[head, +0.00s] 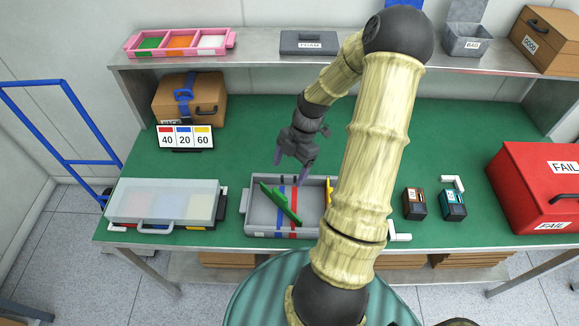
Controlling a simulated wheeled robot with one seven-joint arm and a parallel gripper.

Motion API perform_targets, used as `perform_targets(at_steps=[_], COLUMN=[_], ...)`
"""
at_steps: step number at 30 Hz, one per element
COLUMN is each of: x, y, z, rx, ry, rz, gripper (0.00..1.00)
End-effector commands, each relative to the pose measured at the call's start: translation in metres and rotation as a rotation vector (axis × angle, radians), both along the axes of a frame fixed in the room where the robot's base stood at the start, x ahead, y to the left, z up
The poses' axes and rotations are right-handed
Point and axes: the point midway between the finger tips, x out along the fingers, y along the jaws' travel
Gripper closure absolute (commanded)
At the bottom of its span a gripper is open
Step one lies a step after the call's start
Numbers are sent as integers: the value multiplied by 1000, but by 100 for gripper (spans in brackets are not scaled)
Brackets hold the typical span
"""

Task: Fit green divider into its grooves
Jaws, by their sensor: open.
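The green divider (279,203) lies slantwise over the left part of a grey tray (258,228), running from upper left to lower right. It looks skewed to the tray's walls; how deep it sits, and whether it touches any groove, I cannot tell. A blue stripe and a red stripe run front to back across the tray floor near it. A yellow piece (329,191) stands at the tray's right, partly hidden by my arm. My gripper (292,174) is open and empty, above the back of the tray and apart from the divider.
A clear-lidded case (163,202) stands left of the tray, with a sign (185,137) reading 40, 20, 60 behind it. Two small dark boxes (414,203) and a red FAIL bin (540,190) are at right.

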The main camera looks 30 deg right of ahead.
Motion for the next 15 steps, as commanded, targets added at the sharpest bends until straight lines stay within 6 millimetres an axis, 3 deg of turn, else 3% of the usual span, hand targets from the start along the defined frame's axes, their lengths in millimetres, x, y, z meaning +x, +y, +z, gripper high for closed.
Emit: perform_targets(at_steps=[8,15], x=[0,-4], y=[4,32], z=[2,20], rx=[-13,-139], ry=[10,102], rz=[-17,-238], gripper=[20,20])
